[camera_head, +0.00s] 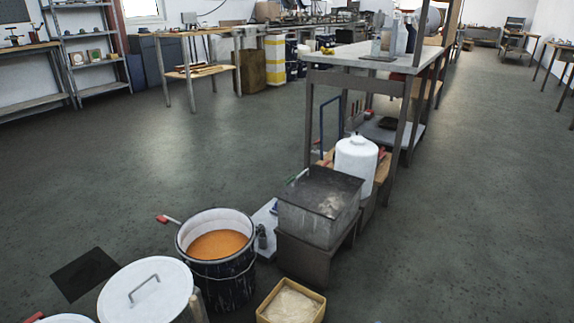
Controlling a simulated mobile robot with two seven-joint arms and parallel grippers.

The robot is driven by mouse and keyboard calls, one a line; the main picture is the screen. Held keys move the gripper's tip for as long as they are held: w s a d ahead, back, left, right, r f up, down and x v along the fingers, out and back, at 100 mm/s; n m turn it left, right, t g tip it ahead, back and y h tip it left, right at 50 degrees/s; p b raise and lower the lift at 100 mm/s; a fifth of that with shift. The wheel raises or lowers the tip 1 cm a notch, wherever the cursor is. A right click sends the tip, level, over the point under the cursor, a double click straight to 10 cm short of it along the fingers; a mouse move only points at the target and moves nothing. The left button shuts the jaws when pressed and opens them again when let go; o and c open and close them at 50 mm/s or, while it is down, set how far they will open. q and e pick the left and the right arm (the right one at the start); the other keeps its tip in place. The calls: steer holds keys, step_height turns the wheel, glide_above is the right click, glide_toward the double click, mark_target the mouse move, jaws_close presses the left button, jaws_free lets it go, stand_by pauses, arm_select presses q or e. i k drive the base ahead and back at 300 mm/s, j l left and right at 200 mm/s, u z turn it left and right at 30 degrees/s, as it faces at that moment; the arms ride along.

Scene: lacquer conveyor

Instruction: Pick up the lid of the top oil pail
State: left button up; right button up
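A round white lid (127,302) with a grey bar handle lies flat at the bottom left and appears to cover a container, which is mostly hidden. Behind it and to its right stands a dark pail (224,282) with a white inside and a wire handle. This pail is open and holds orange-brown liquid (219,245). Another white round edge (66,319) shows at the bottom left, mostly cut off by the frame. I cannot tell which container the task calls the top oil pail. Neither of my grippers is in view.
A box of pale material (291,304) sits right of the dark pail. A grey bin (318,211) and a white jug (356,163) stand by a metal workbench (346,56). A dark mat (84,273) lies left.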

mark_target(157, 289)
steer(key=k+j, duration=0.2)
steer(key=k, duration=0.3)
steer(key=k+j, duration=0.2)
steer(key=k, duration=0.25)
